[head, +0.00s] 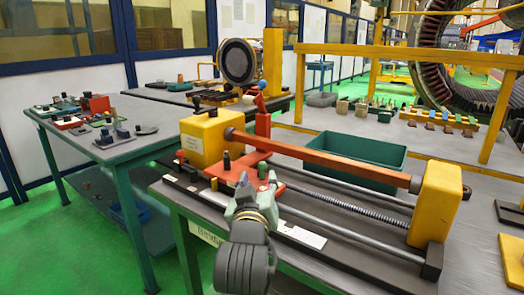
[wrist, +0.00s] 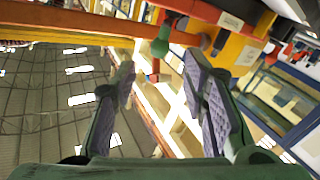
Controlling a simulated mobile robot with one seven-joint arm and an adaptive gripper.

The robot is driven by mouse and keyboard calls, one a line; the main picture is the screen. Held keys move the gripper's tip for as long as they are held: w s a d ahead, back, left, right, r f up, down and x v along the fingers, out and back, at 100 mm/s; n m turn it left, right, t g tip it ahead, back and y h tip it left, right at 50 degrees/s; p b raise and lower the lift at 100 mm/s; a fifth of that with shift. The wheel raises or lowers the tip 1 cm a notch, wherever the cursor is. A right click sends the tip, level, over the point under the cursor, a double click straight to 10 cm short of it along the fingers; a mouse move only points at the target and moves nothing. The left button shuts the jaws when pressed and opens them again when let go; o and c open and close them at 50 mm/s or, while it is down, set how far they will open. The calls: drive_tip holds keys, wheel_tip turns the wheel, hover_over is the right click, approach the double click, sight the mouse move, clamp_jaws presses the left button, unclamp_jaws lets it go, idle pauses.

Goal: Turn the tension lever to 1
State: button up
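The winding machine has a red carriage (head: 232,172) with dark knobs and a red upright post (head: 263,125) topped by a blue knob (head: 262,84) and a pale ball. I cannot tell for certain which part is the tension lever, and no number mark is readable. My gripper (head: 257,182) is just in front of the carriage, partly hiding it. In the wrist view my gripper (wrist: 165,85) is open, with nothing between its ribbed pads. Beyond the fingertips, a green knob (wrist: 160,47) and a red part (wrist: 168,25) show, apart from the pads.
Yellow end blocks (head: 440,203) carry a long orange bar (head: 325,160) and metal rods across the machine. A green bin (head: 350,155) stands behind it. A side table (head: 120,150) at left holds small parts.

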sight(262, 168)
drive_tip(key=w, duration=0.2)
drive_tip(key=w+p, duration=0.1)
drive_tip(key=w, duration=0.2)
drive_tip(key=w+d+p, duration=0.1)
drive_tip(key=w, duration=0.2)
drive_tip(key=shift+w, duration=0.15)
drive_tip(key=shift+a, duration=0.1)
drive_tip(key=shift+c, duration=0.5)
clamp_jaws()
